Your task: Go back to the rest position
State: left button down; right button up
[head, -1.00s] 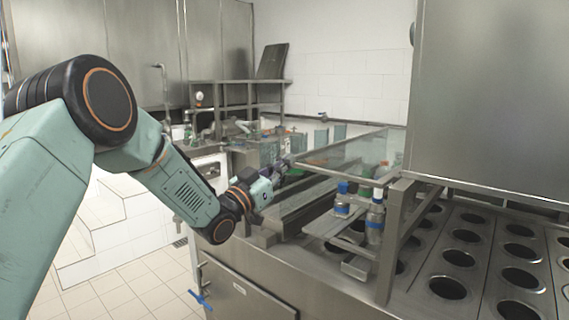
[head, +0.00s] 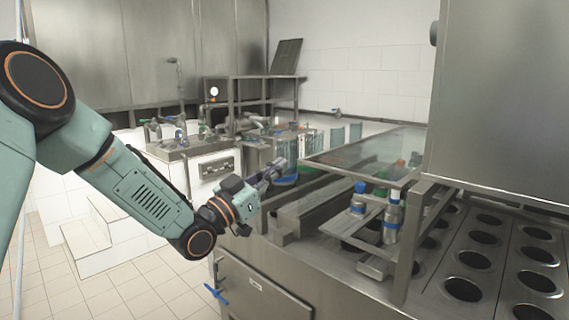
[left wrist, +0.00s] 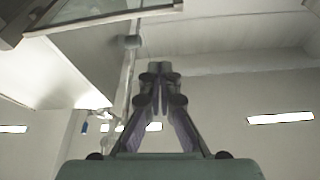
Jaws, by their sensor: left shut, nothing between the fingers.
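My left arm comes in from the left in the head view. Its gripper (head: 274,170) is at the left end of the machine, above the steel edge, left of the glass guard. In the left wrist view the two fingers of the left gripper (left wrist: 156,72) meet at their tips, with nothing between them. That view looks up at the ceiling and its lamps. My right gripper does not show in either view.
The steel machine (head: 340,270) fills the right, with rows of round holes. A white stepped block (head: 105,235) and tiled floor (head: 75,300) lie at left. A steel sink unit (head: 185,150) stands behind.

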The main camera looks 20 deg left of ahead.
pick_arm(q)
jog(key=s+d+f+n+g+y+b, duration=0.15)
jog(key=s+f+g, duration=0.25)
jog(key=f, duration=0.7)
jog(key=s+d+f+n+g+y, duration=0.25)
jog(key=s+f, duration=0.25)
jog(key=f, duration=0.6)
jog(key=s+d+f+n+g+y+b, duration=0.1)
jog(key=s+f+n+g+y, duration=0.25)
jog(key=f, duration=0.85)
jog(key=s+f+g+b, duration=0.1)
jog(key=s+f+g, duration=0.2)
jog(key=s+f, duration=0.3)
jog(key=s+d+f+m+g+b, duration=0.1)
jog(key=s+f+g, duration=0.3)
jog(key=s, duration=1)
jog(key=s+d+f+g+b, duration=0.1)
jog(key=s+f+g+b, duration=0.1)
jog(key=s+f, duration=0.6)
jog(key=s+g, duration=0.1)
jog(key=s, duration=0.2)
jog(key=shift+f+m+g, duration=0.25)
jog(key=shift+m+g, duration=0.05)
jog(key=shift+m, duration=0.05)
jog(key=shift+w, duration=0.1)
